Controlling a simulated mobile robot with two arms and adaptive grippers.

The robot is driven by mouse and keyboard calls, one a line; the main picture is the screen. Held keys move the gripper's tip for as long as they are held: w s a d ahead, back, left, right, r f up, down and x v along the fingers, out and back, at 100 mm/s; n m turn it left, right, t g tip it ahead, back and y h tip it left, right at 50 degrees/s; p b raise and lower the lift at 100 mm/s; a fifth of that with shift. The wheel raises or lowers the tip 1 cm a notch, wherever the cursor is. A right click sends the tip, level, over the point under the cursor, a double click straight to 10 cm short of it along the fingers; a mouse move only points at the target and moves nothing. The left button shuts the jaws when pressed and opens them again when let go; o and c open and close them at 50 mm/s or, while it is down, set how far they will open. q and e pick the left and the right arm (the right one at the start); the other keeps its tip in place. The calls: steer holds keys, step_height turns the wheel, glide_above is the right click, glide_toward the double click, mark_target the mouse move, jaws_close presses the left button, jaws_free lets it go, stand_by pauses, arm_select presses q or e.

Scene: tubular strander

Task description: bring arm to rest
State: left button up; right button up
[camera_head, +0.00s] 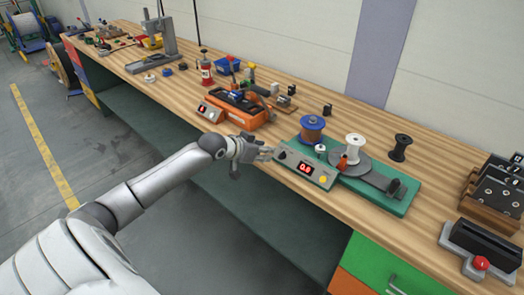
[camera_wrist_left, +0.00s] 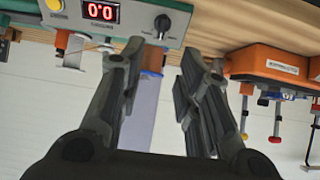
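My left arm (camera_head: 165,178) reaches in from the lower left, stretched toward the front edge of the workbench. My left gripper (camera_head: 262,152) is just in front of the green machine's control panel (camera_head: 305,167), near its left end. In the left wrist view the two dark fingers (camera_wrist_left: 162,68) stand apart with nothing between them. The panel's black knob (camera_wrist_left: 161,24) and red 0.0 display (camera_wrist_left: 101,12) show beyond the fingers, in an upside-down picture. I cannot tell whether a fingertip touches the panel. My right gripper is in neither view.
The wooden bench (camera_head: 285,128) runs diagonally across. An orange device (camera_head: 236,110) stands left of the green machine, which carries a copper-coloured spool (camera_head: 311,131) and a white spool (camera_head: 353,148). A black block with a red button (camera_head: 480,262) is lower right.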

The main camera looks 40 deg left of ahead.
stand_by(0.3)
arm_select(q)
steer(key=s+f+g+y, duration=0.1)
steer(key=s+f, duration=0.4)
steer(key=f, duration=0.6)
steer(key=s+f+n+g, duration=0.1)
steer(key=s+f+g, duration=0.1)
steer(key=s+f, duration=0.65)
steer(key=s+f+g+y, duration=0.1)
steer(key=s+f, duration=0.1)
steer(key=f, duration=1.2)
steer(key=s+d+f+g, duration=0.2)
steer(key=s+d+f, duration=0.4)
steer(key=s, duration=0.4)
steer(key=s+d+f+g, duration=0.2)
steer(key=s+d+f, duration=0.1)
steer(key=s+f, duration=0.55)
steer(key=s+d+f+m+g, duration=0.1)
steer(key=s+d+f, duration=0.1)
steer(key=s+d, duration=0.3)
steer(key=s+d+f+m+g+h, duration=0.1)
steer(key=s+d+f, duration=0.2)
steer(key=s, duration=1)
steer(key=d, duration=0.3)
steer(key=shift+s+f+m, duration=0.15)
steer(key=shift+f+m, duration=0.1)
steer(key=shift+m, duration=0.05)
